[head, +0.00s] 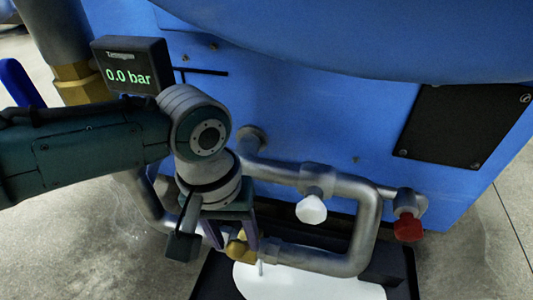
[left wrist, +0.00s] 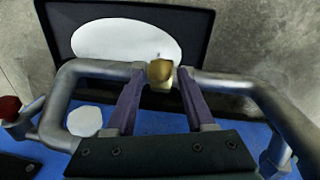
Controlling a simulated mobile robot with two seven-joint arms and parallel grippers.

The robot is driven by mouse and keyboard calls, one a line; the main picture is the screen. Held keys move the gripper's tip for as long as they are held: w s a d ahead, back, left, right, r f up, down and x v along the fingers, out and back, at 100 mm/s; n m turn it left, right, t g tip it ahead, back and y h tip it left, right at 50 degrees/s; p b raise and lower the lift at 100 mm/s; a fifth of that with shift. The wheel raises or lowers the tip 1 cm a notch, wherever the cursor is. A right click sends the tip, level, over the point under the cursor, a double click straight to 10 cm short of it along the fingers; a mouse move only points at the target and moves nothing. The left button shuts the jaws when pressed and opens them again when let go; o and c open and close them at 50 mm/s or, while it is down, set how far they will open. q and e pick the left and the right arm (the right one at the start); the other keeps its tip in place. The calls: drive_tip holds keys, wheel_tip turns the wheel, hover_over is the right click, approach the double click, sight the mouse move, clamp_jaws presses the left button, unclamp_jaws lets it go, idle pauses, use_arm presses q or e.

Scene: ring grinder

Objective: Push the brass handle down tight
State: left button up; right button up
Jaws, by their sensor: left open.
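The brass handle (head: 238,248) sits on the grey pipe low on the blue machine, partly hidden by my gripper in the head view. In the left wrist view the brass handle (left wrist: 160,70) shows as a rounded end between the two fingertips. My left gripper (head: 228,240) points down over it, with its purple fingers apart, one on each side. In the left wrist view my left gripper (left wrist: 160,82) shows open; I cannot tell whether a finger touches the brass. My right gripper is not in view.
A white knob (head: 311,209) and a red knob (head: 408,228) sit on the looped grey pipe (head: 368,215) to the right. A black tray (head: 212,275) with a white patch (head: 300,284) lies below. A display (head: 130,66) reads 0.0 bar.

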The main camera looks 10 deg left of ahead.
use_arm(q)
wheel_tip(320, 180, down, 2)
drive_tip(key=shift+d+f+b, duration=0.1)
drive_tip(key=shift+f+b, duration=0.1)
drive_tip(key=shift+b, duration=0.3)
drive_tip(key=shift+s+d+f+b, duration=0.1)
drive_tip(key=shift+s+f+b, duration=0.1)
drive_tip(key=shift+f+b, duration=0.3)
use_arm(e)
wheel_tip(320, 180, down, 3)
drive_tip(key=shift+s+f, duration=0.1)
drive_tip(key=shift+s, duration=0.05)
use_arm(q)
drive_tip(key=shift+w+r, duration=0.1)
drive_tip(key=shift+c, duration=0.7)
clamp_jaws()
